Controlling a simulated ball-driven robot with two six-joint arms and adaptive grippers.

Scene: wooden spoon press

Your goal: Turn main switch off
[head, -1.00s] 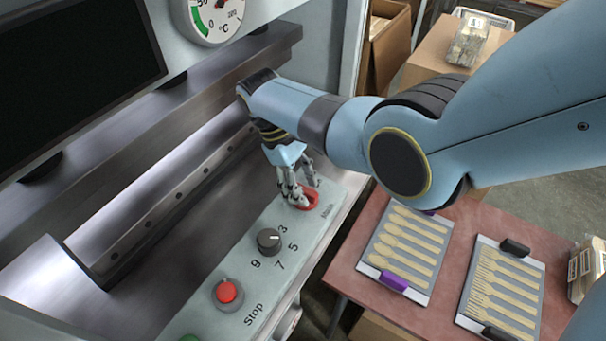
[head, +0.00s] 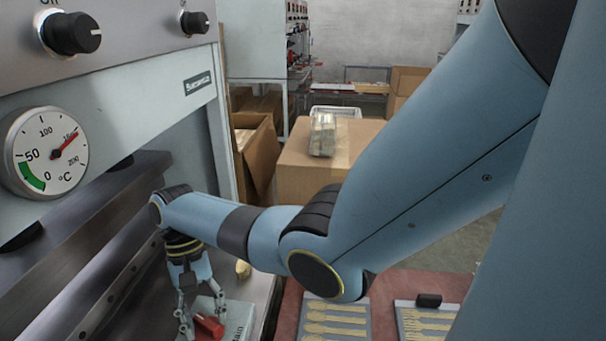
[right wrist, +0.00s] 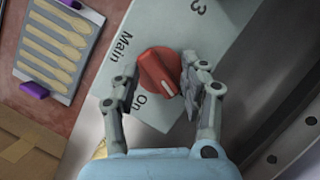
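The main switch is a red rotary knob (right wrist: 158,72) with a white mark, on a pale panel lettered "Main" and "On" in the right wrist view. Its white mark points to the lower right there, beside "On". In the head view the knob (head: 209,327) shows low down, partly covered by fingers. My right gripper (right wrist: 158,66) reaches down with its fingers on either side of the knob. The right finger is close against the knob or touching it; a small gap shows at the left finger. My left gripper is out of view.
A temperature dial (head: 44,152) and black knobs (head: 70,33) sit on the press at left. A cardboard box (head: 322,165) stands behind my right arm. A reddish table (head: 385,290) with trays of wooden cutlery (head: 336,318) is at lower right.

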